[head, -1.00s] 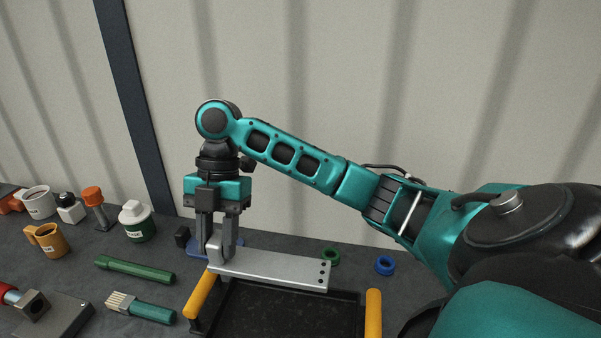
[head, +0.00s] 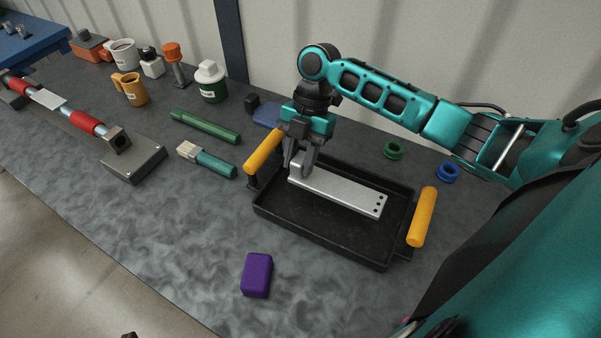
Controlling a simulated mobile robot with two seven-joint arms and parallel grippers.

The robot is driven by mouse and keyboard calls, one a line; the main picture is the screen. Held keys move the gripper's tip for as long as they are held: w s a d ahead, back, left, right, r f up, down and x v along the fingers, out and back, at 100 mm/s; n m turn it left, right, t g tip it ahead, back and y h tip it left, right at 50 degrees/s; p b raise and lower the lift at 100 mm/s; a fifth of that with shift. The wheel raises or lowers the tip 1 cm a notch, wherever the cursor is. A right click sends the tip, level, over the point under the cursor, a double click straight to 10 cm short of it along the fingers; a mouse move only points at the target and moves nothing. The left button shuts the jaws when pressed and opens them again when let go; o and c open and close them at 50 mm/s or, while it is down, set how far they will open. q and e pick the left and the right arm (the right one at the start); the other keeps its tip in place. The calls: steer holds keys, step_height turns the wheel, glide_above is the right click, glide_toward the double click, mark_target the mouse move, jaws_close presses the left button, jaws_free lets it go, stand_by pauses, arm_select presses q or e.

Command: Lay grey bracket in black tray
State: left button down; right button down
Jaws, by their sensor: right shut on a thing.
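The grey bracket (head: 340,191) is a long flat metal plate with small holes at its right end and an upturned part at its left end. My right gripper (head: 301,168) is shut on that upturned left end. The bracket is over the inside of the black tray (head: 318,237), within its rim as seen from the head. I cannot tell whether it touches the tray floor. The tray has yellow handles at its left (head: 263,151) and right (head: 422,217) ends. My left gripper is not in view.
A purple block (head: 257,274) lies in front of the tray. A brush (head: 207,160) and a green cylinder (head: 205,126) lie to the left. Green (head: 394,150) and blue (head: 448,172) rings lie behind the tray's right side. Several mugs and containers stand at the back left.

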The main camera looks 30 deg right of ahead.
steer(key=shift+f+b, duration=0.3)
steer(key=shift+f, duration=2.15)
steer(key=c, duration=0.8)
jaws_free()
steer(key=shift+f, duration=0.1)
steer(key=shift+o, duration=0.2)
steer(key=v, duration=1.2)
steer(key=shift+p, duration=0.45)
